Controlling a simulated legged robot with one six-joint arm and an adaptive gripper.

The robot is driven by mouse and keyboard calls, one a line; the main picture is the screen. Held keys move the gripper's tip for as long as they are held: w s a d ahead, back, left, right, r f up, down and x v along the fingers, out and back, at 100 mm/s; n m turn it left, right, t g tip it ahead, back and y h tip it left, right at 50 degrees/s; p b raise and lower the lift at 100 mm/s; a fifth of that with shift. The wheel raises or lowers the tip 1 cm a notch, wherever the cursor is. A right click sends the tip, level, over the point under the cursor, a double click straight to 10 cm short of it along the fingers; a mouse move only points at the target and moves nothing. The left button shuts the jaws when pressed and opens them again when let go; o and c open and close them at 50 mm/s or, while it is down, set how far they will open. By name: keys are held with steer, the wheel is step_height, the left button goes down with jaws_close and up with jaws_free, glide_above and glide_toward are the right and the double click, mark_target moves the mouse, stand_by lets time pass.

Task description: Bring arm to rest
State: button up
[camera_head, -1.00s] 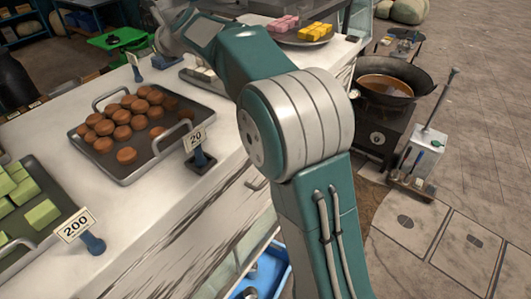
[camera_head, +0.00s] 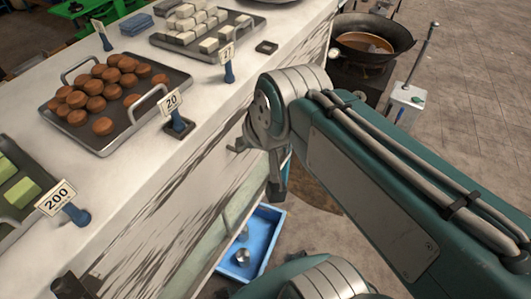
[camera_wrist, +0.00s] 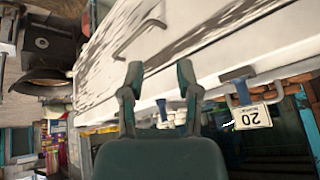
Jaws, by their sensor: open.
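My arm (camera_head: 400,180) fills the right of the head view. It reaches from the lower right up to a grey joint beside the counter's front. Its end hangs down from that joint, in front of the counter, and is partly hidden by the joint. In the wrist view my gripper (camera_wrist: 160,78) has its two fingers apart with nothing between them. The white counter front lies beyond the fingers, and the picture is upside down.
The counter (camera_head: 130,220) holds a tray of brown round sweets (camera_head: 100,92), a tray of white cubes (camera_head: 200,28) and price signs. A blue bin (camera_head: 252,243) sits low by the counter. A wok (camera_head: 370,38) stands behind my arm. Open floor lies at right.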

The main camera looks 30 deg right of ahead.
steer(key=s+f+n, duration=0.1)
steer(key=s+d+f+n, duration=0.1)
steer(key=s, duration=0.1)
steer(key=shift+s+d+f+h, duration=0.2)
steer(key=shift+f+h, duration=0.05)
steer(key=shift+h, duration=0.15)
